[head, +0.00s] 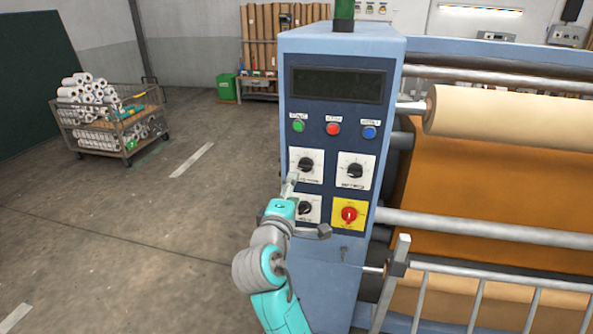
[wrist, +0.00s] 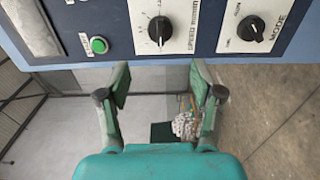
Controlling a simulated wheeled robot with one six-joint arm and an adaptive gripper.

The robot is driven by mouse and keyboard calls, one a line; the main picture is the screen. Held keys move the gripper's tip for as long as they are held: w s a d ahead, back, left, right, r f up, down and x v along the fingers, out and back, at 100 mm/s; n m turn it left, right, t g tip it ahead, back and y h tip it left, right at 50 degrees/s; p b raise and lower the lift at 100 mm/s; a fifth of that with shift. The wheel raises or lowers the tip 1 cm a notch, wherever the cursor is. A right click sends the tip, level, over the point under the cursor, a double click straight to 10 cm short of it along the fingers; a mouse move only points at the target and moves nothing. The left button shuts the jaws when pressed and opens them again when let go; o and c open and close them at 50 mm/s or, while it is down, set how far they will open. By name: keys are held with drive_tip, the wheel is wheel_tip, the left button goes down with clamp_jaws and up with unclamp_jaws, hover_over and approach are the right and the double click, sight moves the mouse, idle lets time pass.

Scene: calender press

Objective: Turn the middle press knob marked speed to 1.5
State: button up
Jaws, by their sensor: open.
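The speed knob (wrist: 160,30) is black on a white plate lettered SPEED M/MIN, at the top middle of the wrist view. In the head view it is the upper left knob (head: 306,164) on the press panel. Its white mark shows in the wrist view, but the scale is too small to read surely. My gripper (wrist: 163,80) is open and empty, its two fingers pointing at the panel. The knob lies ahead of the gap between the fingertips, apart from them. In the head view my gripper (head: 290,186) is at the panel's left edge, below the knob.
The mode knob (wrist: 251,28) is close by, below the speed knob in the head view. A green button (head: 298,126) sits above it. A red knob on yellow (head: 348,214) is at lower right. Rollers (head: 500,220) are right of the panel; open floor lies left.

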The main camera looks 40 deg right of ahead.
sight(302, 168)
drive_tip(key=x, duration=1)
drive_tip(key=shift+w+d, duration=0.15)
drive_tip(key=shift+c, duration=0.3)
drive_tip(key=c, duration=1)
